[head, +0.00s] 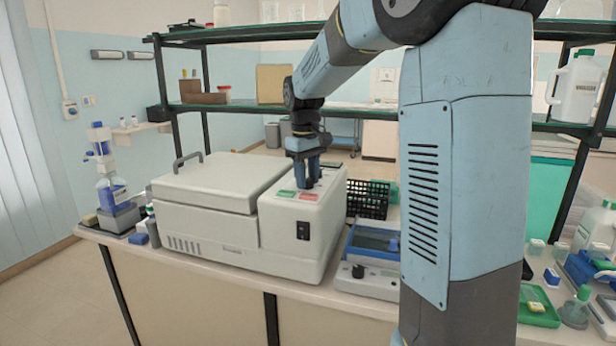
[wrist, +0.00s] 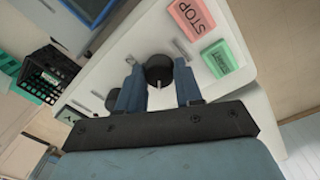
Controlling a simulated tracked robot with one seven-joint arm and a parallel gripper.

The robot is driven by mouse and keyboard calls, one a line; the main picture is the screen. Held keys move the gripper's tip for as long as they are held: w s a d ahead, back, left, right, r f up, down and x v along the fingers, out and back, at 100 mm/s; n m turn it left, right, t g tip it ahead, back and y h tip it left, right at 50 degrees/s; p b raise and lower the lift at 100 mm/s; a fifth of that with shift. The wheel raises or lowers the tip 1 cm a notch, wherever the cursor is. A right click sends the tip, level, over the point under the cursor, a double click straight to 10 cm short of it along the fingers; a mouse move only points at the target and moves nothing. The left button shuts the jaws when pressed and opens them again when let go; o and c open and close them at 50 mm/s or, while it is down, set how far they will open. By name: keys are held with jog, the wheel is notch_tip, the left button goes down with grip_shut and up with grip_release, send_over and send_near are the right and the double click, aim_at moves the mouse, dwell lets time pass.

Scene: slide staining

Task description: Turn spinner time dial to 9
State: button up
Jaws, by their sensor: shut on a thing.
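The white spinner (head: 255,205) stands on the bench, its lid shut. My gripper (head: 312,182) points down over the spinner's control panel on the right side of its top. In the wrist view, my gripper's two blue fingers (wrist: 159,84) are shut on a black dial (wrist: 159,70) with a pale pointer mark. A second dark dial (wrist: 112,98) shows partly behind the left finger. The dial's numbers and labels are not readable, so I cannot tell its setting. The fingers hide the dials in the head view.
The red STOP button (wrist: 192,14) and green START button (wrist: 220,60) lie close to the fingers on the panel. A black wire rack (head: 368,199) and a blue-topped device (head: 372,248) stand right of the spinner. Shelves (head: 240,107) run behind it.

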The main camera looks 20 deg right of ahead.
jog(key=m, duration=0.5)
jog(key=shift+m, duration=2.2)
jog(key=o, duration=1)
